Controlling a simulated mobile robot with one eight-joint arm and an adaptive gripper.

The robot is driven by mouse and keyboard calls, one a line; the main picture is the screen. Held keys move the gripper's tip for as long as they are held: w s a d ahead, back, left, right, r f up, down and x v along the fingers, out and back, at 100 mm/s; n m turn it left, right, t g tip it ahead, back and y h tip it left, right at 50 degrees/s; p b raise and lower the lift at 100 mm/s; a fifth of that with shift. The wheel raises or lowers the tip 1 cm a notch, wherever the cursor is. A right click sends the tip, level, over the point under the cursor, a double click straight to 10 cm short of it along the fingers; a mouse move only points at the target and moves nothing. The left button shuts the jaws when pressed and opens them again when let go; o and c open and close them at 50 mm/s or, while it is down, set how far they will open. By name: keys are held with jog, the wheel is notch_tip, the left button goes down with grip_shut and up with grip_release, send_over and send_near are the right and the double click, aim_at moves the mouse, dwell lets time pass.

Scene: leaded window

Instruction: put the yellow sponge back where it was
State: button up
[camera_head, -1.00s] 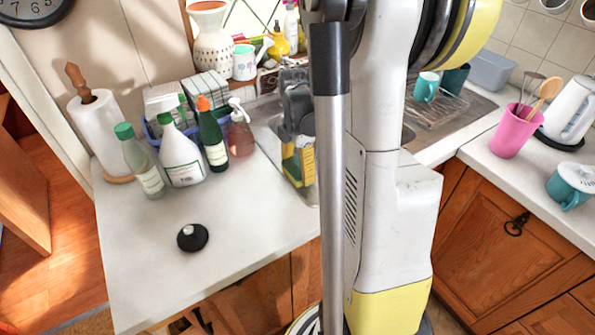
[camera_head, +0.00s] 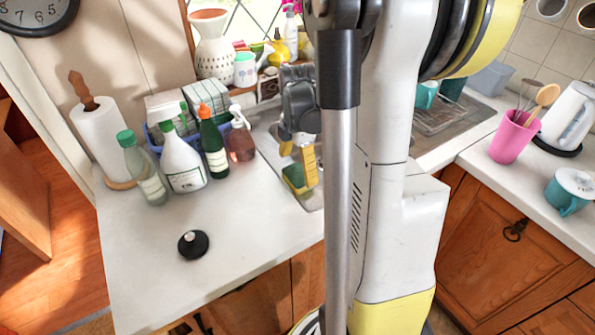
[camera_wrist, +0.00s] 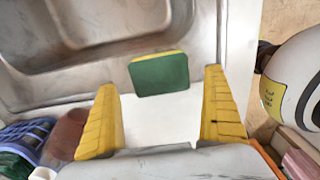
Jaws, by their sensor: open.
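The yellow sponge (camera_head: 294,180) has a green face and shows at the near edge of the sink, just below my gripper. In the wrist view the sponge (camera_wrist: 159,75) shows its green face with a thin yellow edge. It lies beyond the fingertips, at the steel sink's rim. My gripper (camera_head: 299,159) is open with nothing between its yellow fingers. In the wrist view the fingers of my gripper (camera_wrist: 160,100) stand wide apart on either side of the sponge's line. Whether a finger touches the sponge is hard to tell.
Several bottles, including a white spray bottle (camera_head: 183,165) and a pink soap pump (camera_head: 239,140), stand left of my gripper. A black stopper (camera_head: 193,244) lies on the open white counter (camera_head: 150,285). A vase (camera_head: 212,45) stands on the sill behind.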

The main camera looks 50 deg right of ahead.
aim_at(298, 174)
notch_tip(298, 174, up, 9)
jog(key=p, duration=0.3)
jog(key=s+a+r+m+t, duration=0.1)
jog(key=a+r+m+t, duration=0.1)
jog(key=a+m, duration=0.3)
jog(key=s+a+r+m+t, duration=0.2)
jog(key=a+m, duration=0.3)
jog(key=a, duration=0.7)
jog(key=s+a+r+m+t, duration=0.2)
jog(key=a+m, duration=0.3)
jog(key=a, duration=0.3)
jog(key=shift+s+a+t, duration=0.25)
jog(key=shift+t, duration=0.35)
jog(key=shift+f+b, duration=0.9)
jog(key=shift+b, duration=0.15)
